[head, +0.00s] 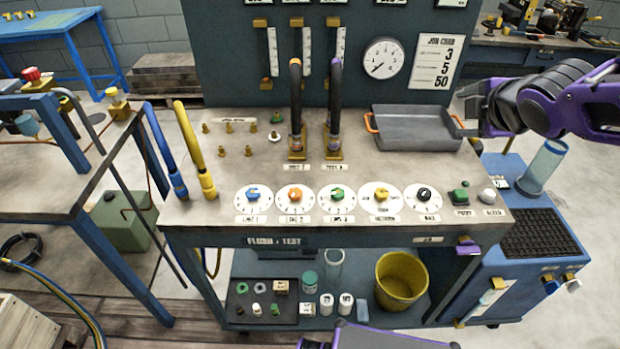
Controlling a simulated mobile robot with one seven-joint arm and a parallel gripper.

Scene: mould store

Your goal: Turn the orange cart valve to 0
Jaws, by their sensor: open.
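The orange valve knob (295,194) sits on a round white dial on the top of the flush and test cart (350,237). It is second from the left in a row of several dials. The marks around it are too small to read, and I cannot tell which number it points at. My gripper (464,113) is at the right, over the right end of the grey tray with orange handles. It is open, holds nothing I can see, and is well apart from the orange knob.
Blue (253,194), green (337,194), yellow (381,195) and black (424,194) knobs share the row. Two upright hoses (296,100) stand behind the dials. The grey tray (415,128) lies at the back right. Yellow and blue hose handles (193,150) rise at the left.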

